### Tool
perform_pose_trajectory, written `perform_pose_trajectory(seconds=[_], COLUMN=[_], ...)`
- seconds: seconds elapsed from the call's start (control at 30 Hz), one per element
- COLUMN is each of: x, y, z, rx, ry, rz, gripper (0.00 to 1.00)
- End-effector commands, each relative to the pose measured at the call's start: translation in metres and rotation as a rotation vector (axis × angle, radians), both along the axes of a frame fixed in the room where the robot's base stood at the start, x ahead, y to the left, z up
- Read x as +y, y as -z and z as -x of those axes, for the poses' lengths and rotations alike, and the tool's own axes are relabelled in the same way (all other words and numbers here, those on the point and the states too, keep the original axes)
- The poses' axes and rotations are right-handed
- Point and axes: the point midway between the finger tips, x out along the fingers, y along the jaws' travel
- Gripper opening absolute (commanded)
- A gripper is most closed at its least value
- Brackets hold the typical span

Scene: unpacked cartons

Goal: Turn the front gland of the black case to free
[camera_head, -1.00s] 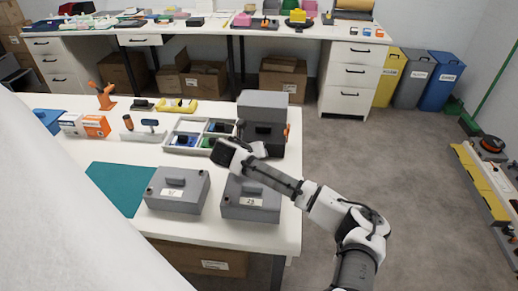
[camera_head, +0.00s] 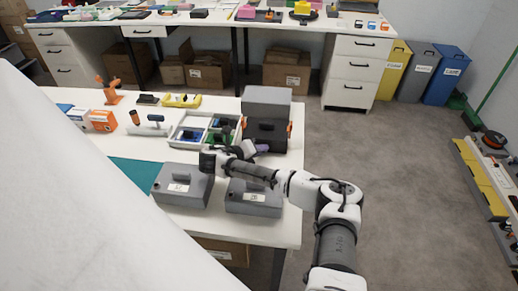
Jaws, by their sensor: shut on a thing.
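The black case (camera_head: 267,131) stands at the right end of the near white table, with a grey upper part and orange catches at its sides. My gripper (camera_head: 254,150) is at the lower front of the case and points toward it. A small purple part shows at its fingertips, which looks like the front gland (camera_head: 262,148). My gripper is shut on it. The fingers are small here and partly hidden by my wrist, so how far the gland is turned cannot be told.
A divided tray (camera_head: 181,141) with coloured parts is left of the case. Open floor lies right of the table.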

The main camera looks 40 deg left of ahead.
Motion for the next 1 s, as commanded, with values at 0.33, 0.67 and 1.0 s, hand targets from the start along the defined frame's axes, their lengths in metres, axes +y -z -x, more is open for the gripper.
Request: perform_pose_trajectory(seconds=[0.33, 0.67, 1.0], x=[-0.0003, 0.0003, -0.0001], y=[0.0002, 0.0014, 0.0037], z=[0.0, 0.0008, 0.0009], rx=[0.001, 0.003, 0.034], ry=[0.001, -0.002, -0.003], rz=[0.0, 0.0, -0.048], gripper=[0.32, 0.45, 0.45])
